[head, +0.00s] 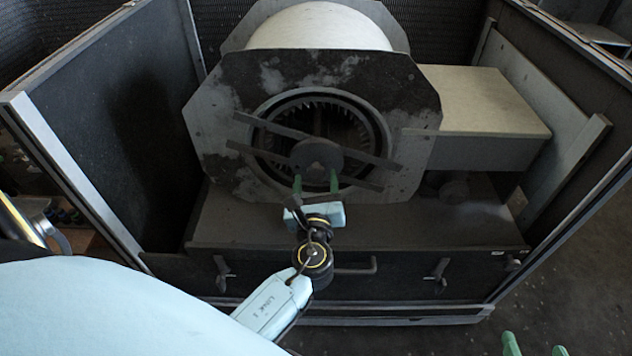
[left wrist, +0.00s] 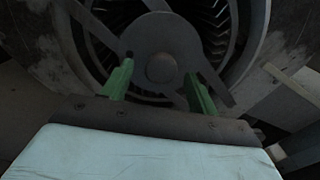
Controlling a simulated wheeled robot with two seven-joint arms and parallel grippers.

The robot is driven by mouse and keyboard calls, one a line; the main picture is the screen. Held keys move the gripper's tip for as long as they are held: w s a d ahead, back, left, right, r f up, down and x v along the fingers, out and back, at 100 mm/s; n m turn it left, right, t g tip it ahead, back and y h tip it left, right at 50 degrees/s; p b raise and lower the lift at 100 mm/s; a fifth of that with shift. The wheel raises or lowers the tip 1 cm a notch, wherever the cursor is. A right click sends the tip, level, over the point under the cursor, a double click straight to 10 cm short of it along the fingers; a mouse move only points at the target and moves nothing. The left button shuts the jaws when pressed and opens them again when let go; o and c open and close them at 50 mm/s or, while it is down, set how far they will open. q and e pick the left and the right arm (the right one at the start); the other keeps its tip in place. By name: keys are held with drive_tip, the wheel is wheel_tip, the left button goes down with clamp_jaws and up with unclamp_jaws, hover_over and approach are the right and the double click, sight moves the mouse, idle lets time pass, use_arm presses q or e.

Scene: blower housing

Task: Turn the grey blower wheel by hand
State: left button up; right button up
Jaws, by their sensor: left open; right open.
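The grey blower wheel (head: 352,128) shows as a ring of fins inside the round opening of the dark octagonal housing plate (head: 225,125). A grey hub plate with crossing bars (head: 318,158) sits in front of it and covers part of the fins. My left gripper (head: 316,182) is open, its green fingers pointing up at the lower part of the hub plate. In the left wrist view the left gripper (left wrist: 160,85) has its fingers on either side below the hub's round centre (left wrist: 160,67); contact cannot be told. My right gripper (head: 535,345) is open at the lower right edge, far from the wheel.
The housing stands in an open-fronted cabinet with a left side panel (head: 120,120) and a right side frame (head: 570,170). A beige box duct (head: 485,100) extends right from the housing. A dark front panel with handles (head: 400,272) lies below. Floor is clear at the right.

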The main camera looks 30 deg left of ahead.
use_arm(q)
drive_tip(key=shift+w+a, duration=0.2)
drive_tip(key=shift+w, duration=0.2)
drive_tip(key=shift+c, duration=0.2)
clamp_jaws()
